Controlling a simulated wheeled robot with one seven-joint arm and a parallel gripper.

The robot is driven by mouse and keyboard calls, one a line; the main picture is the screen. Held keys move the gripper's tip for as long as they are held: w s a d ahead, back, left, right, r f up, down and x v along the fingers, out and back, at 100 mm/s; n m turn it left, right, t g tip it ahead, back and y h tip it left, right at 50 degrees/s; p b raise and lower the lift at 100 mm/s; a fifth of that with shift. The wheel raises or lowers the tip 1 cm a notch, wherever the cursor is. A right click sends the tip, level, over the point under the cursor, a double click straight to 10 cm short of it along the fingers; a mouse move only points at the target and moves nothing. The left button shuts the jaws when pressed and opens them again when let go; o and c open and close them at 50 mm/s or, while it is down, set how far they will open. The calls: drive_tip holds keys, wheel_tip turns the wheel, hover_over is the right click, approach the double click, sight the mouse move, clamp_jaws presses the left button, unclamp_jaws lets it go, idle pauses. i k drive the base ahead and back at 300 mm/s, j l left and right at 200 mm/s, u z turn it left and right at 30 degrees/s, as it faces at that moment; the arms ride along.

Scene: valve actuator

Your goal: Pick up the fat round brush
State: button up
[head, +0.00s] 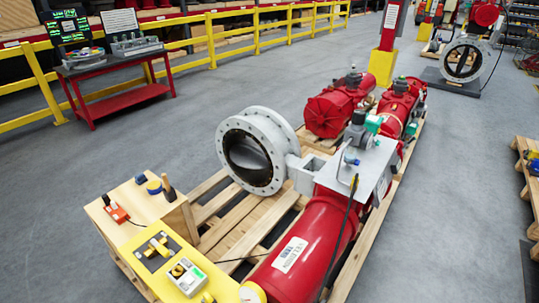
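A small upright item with a brown handle and a darker lower end, which looks like the fat round brush (168,188), stands at the right edge of a light wooden box top (136,203) at the lower left of the head view. It is too small to make out its bristles. A round blue and yellow item (153,187) is just left of it, and a small dark blue item (140,179) lies further left. My gripper is not in view.
A red device (117,213) lies on the box's left side. A yellow panel (172,262) with a meter (187,275) is in front. A pallet (237,229) carries a grey valve (254,150) and red actuator (308,245) to the right. Floor left of the box is clear.

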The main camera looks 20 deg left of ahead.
sight(164, 177)
drive_tip(key=i+j+z, duration=0.15)
drive_tip(key=j+z, duration=0.2)
drive_tip(key=j, duration=0.55)
drive_tip(key=j+z, duration=0.3)
drive_tip(key=j, duration=2.2)
drive_tip(key=i+j, duration=0.15)
drive_tip(key=j, duration=3.1)
drive_tip(key=i, duration=0.1)
